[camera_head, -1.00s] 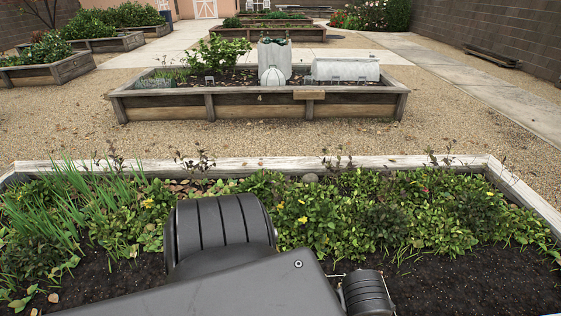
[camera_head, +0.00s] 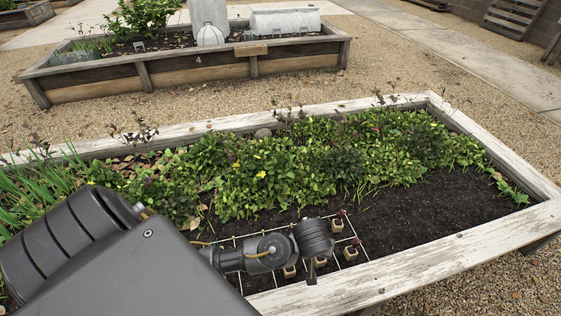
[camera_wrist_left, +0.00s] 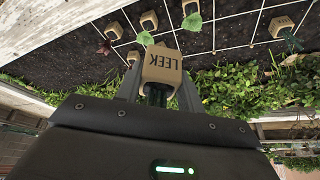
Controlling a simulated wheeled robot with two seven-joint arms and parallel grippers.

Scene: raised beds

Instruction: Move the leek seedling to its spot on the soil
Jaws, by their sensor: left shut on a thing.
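In the left wrist view, a tan pot marked LEEK (camera_wrist_left: 162,66) is held between the two dark fingers of my left gripper (camera_wrist_left: 160,92). The gripper is shut on it, above the soil. A green leaf shows just past the pot, but I cannot tell whether it belongs to this seedling. In the head view, my left gripper (camera_head: 312,272) hangs over the string grid at the bed's near side, and my arm hides part of the grid. The soil (camera_head: 430,215) is dark. The leek's spot is not clearly marked out in view. My right gripper is not in view.
A white string grid (camera_head: 362,250) lies on the soil, with several small tan pots (camera_head: 351,253) in it. Dense leafy plants (camera_head: 270,165) fill the bed's far side. A pale wooden rim (camera_head: 420,262) borders the bed. Bare soil lies to the right.

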